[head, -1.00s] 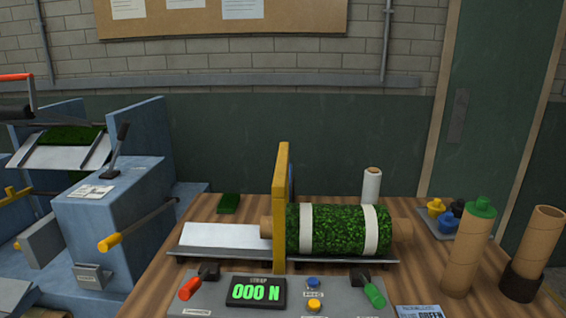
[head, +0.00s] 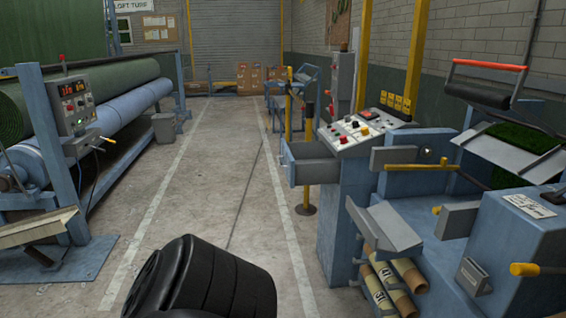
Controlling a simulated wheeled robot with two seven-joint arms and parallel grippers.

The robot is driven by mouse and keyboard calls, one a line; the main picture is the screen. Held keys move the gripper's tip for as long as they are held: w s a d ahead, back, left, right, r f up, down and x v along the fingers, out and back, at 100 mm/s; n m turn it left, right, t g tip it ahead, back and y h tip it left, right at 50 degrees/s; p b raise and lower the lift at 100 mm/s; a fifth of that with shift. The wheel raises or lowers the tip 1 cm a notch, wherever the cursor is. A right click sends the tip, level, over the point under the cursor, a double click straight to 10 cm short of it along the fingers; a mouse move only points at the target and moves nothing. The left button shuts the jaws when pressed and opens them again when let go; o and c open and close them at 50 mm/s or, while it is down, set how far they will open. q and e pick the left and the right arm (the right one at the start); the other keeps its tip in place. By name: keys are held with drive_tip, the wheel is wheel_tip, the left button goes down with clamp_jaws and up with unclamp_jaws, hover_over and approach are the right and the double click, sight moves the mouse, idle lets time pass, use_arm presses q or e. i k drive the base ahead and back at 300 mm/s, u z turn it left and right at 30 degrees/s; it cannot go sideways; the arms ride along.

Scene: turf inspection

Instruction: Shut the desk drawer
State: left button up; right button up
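The control desk (head: 345,205) stands right of the middle in the head view, blue with a sloping panel of buttons on top. Its drawer (head: 313,171) sticks out of the left side of the desk, below the panel, and stands open toward the aisle. The drawer's grey side and blue front show; what lies inside cannot be made out. Neither of my grippers is in view. A black rounded part at the bottom appears to be one of my own arm links, well short of the drawer.
The concrete aisle (head: 235,180) left of the desk is clear. A yellow post (head: 307,160) stands just behind the drawer. Cardboard tubes (head: 395,280) lie low beside the desk. Turf rollers (head: 100,100) line the left; a grey bin (head: 164,129) stands farther back.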

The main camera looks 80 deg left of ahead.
sight(313, 160)
drive_tip(key=u, duration=2.9)
drive_tip(key=i, duration=2.7)
drive_tip(key=z, duration=0.65)
drive_tip(key=i, duration=0.2)
drive_tip(key=z, duration=0.45)
